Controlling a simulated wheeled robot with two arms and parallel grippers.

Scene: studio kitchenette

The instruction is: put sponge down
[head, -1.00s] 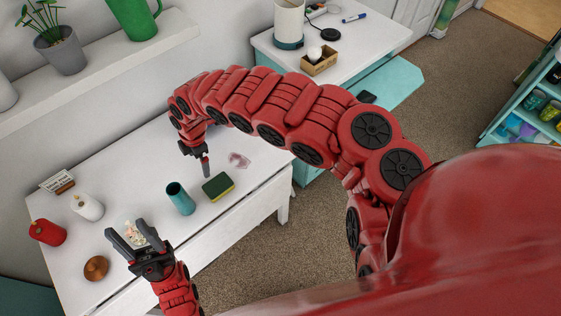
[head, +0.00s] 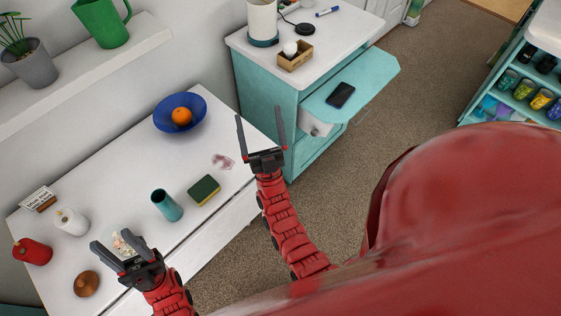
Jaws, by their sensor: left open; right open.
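The sponge (head: 204,191), green and yellow, lies on the white table (head: 128,158), just right of a teal cup (head: 166,205). No gripper touches it. My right gripper (head: 259,130) is open and empty, fingers pointing up in the picture, to the right of the sponge near the table's right end. My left gripper (head: 118,257) is open over the front left part of the table, left of and below the cup. A small patterned item (head: 124,241) shows partly behind its fingers.
A blue bowl (head: 162,120) with an orange (head: 181,116) stands at the table's back.

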